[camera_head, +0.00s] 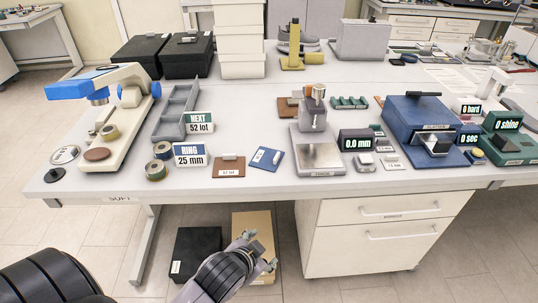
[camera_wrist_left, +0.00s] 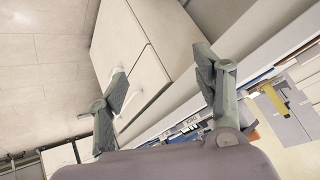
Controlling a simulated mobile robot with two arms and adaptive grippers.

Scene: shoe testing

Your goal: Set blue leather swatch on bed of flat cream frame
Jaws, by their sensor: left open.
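The blue leather swatch (camera_head: 266,158) lies flat near the front edge of the table, with a small pale tab on it. A cream frame (camera_head: 118,130) with a blue head stands at the left of the table; a brown disc lies on its low base. My left gripper (camera_head: 260,252) is open and empty, below the table edge in front of the swatch. In the left wrist view its two fingers (camera_wrist_left: 163,85) are apart with nothing between them. My right gripper is not in view.
A brown swatch (camera_head: 229,168) lies left of the blue one. A gauge with a steel plate (camera_head: 320,157) stands to its right. Label signs (camera_head: 190,155) and tape rolls (camera_head: 155,170) stand near the cream frame. The table's front edge (camera_head: 250,186) and drawers (camera_head: 375,232) are near my gripper.

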